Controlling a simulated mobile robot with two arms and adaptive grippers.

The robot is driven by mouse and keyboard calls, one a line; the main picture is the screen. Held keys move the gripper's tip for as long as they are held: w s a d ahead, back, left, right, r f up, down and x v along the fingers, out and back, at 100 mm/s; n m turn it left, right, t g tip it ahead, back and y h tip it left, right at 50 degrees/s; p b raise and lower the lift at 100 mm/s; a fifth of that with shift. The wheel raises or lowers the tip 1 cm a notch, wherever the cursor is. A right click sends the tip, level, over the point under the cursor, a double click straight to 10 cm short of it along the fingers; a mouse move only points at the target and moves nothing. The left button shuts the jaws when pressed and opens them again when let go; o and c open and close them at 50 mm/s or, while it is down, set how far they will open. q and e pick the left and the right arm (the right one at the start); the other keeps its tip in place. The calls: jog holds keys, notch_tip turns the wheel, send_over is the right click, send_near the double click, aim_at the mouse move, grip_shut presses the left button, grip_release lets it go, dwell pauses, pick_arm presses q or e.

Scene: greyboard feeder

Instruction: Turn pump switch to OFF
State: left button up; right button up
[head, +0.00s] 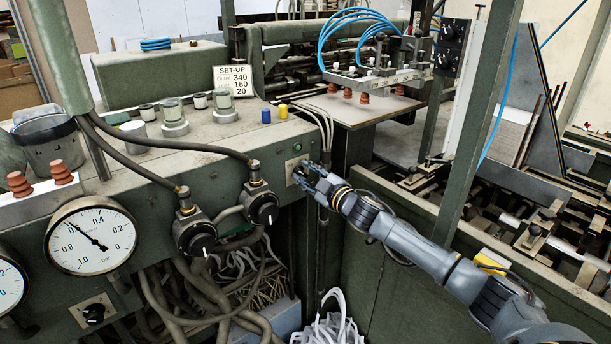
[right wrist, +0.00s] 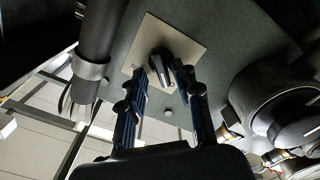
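A black rotary switch knob (right wrist: 162,64) sits on a pale square plate (right wrist: 186,44) on the green panel in the right wrist view. Lettering on the plate is partly hidden and I cannot read the setting. In the head view the plate (head: 293,167) shows at the panel's right end, its knob hidden behind my right gripper (head: 306,172). My right gripper is open in the right wrist view (right wrist: 165,80), with one finger on each side of the knob's near end. I cannot tell whether either finger touches it. My left gripper is not in view.
A similar black knob (head: 93,313) is at the panel's lower left, below a pressure gauge (head: 92,237). Two black round valves (head: 263,208) (head: 196,238) with hoses project left of my right gripper. A green button (head: 298,147) sits just above the plate.

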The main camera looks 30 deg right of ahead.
jog(key=shift+a+f, duration=0.1)
jog(key=shift+f, duration=0.1)
jog(key=shift+s+f, duration=0.1)
jog(key=shift+s, duration=0.35)
jog(key=s+d, duration=0.1)
jog(key=s, duration=1)
